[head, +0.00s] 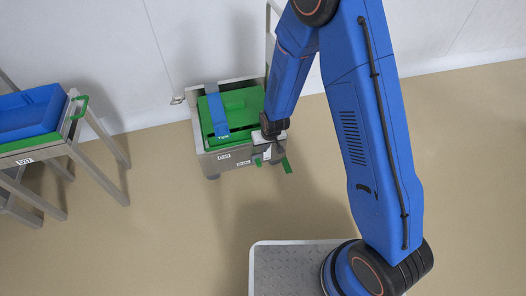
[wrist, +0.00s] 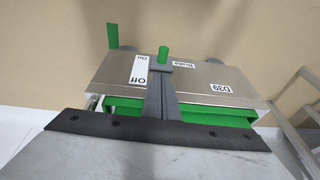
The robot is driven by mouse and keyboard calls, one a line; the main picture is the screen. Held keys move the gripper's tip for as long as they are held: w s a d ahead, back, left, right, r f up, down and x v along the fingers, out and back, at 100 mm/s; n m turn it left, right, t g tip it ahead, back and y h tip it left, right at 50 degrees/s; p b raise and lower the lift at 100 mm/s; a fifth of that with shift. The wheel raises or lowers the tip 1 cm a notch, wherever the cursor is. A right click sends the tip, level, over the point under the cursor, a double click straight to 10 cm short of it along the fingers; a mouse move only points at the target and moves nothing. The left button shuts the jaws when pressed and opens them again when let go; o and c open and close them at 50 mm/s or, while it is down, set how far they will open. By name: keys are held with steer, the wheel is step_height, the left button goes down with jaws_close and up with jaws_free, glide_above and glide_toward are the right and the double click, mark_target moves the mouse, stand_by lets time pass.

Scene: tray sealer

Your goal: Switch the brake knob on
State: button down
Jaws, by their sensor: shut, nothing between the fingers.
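The brake knob (wrist: 162,54) is a small green handle on the metal cart's front, just past my fingertips in the wrist view. It also shows as a small green piece (head: 258,161) below my gripper in the head view. Beside it is a white label (wrist: 139,69) reading "Off" and "On", upside down in the wrist view. A "Brake" label (wrist: 183,64) is on its other side. My gripper (wrist: 172,67) is shut and empty, its fingers reaching over the panel to the knob. I cannot tell whether they touch it, or which setting it points to.
The metal cart (head: 229,162) stands against the wall, holding a green crate (head: 243,103) with a blue piece (head: 218,108) on it. A green flap (head: 287,166) sticks out at its right corner. A stand with a blue tray (head: 28,112) is at left. Floor in front is clear.

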steer(key=shift+s+d+r, duration=0.1)
steer(key=shift+s+r, duration=0.15)
steer(key=shift+r, duration=0.35)
steer(key=shift+r, duration=0.1)
steer(key=s+d+r, duration=0.2)
steer(key=d+r, duration=0.3)
steer(key=r, duration=0.4)
steer(key=s+d+r+m+t, duration=0.1)
steer(key=s+d+r, duration=0.3)
steer(key=r, duration=0.6)
steer(key=s+d+r, duration=0.1)
steer(key=d+r, duration=0.5)
steer(key=r, duration=0.3)
steer(key=s+d+r, duration=0.4)
steer(key=s, duration=0.3)
steer(key=s+d+r+m+h, duration=0.1)
steer(key=s+d+r, duration=0.3)
steer(key=s, duration=0.4)
steer(key=s+d+r+m, duration=0.1)
steer(key=s+d+r, duration=0.3)
steer(key=s, duration=0.4)
steer(key=shift+d+r+t+h, duration=0.3)
steer(key=shift+d+r+t, duration=0.1)
steer(key=shift+d, duration=0.15)
